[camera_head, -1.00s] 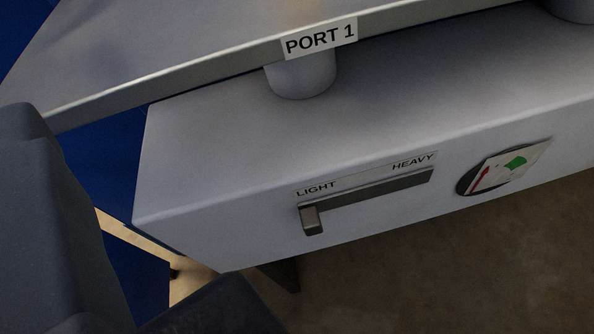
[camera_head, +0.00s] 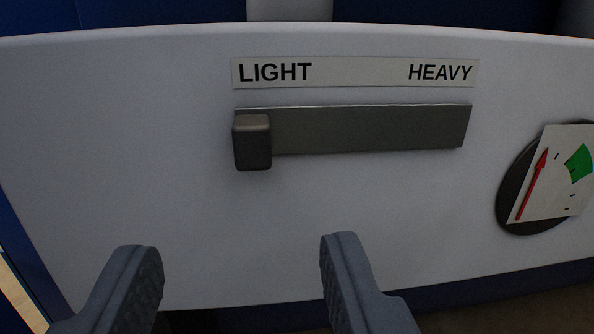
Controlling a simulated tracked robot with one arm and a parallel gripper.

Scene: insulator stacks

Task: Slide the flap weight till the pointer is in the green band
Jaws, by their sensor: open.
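The flap weight (camera_head: 252,142) is a small dark block at the left, LIGHT end of a dark horizontal rail (camera_head: 370,129) on a pale panel. A label strip (camera_head: 355,72) above the rail reads LIGHT at left and HEAVY at right. The gauge (camera_head: 550,178) at the right edge has a red pointer (camera_head: 532,184) left of the green band (camera_head: 580,164), outside it. My gripper (camera_head: 238,250) is open and empty. Its two fingers stand apart, below the weight in the picture, and do not touch it.
The pale panel (camera_head: 110,150) fills most of the view, with bare room around the rail. Blue surfaces show above it and along its left and lower edges. Dark brown floor shows at the lower right.

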